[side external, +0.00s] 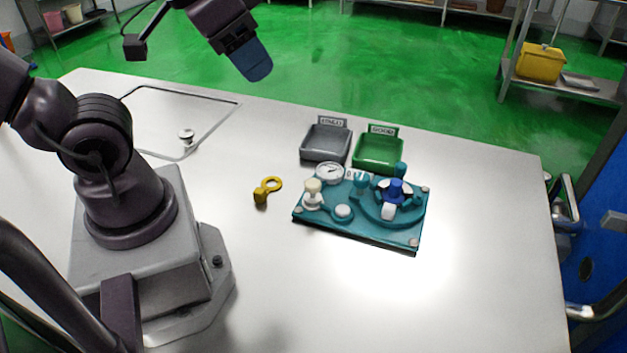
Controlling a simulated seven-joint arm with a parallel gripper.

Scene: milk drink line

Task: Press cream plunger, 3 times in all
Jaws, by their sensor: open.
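A teal board (345,230) lies on the steel table and carries several fittings. A cream-topped plunger (313,187) stands upright at the board's left end. A round gauge (330,172) sits behind it and a round white button (343,212) in front of it to the right. A blue knob (396,190) stands on the right part of the board. My gripper (252,68) hangs high at the top of the picture, well up and left of the plunger and touching nothing. Its blue fingers overlap in this view, so the gap between them is hidden.
A grey bin (326,143) and a green bin (378,153) stand behind the board. A yellow ring-shaped piece (266,189) lies left of the board. A small metal knob (186,136) stands farther left. The table's front and right are clear.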

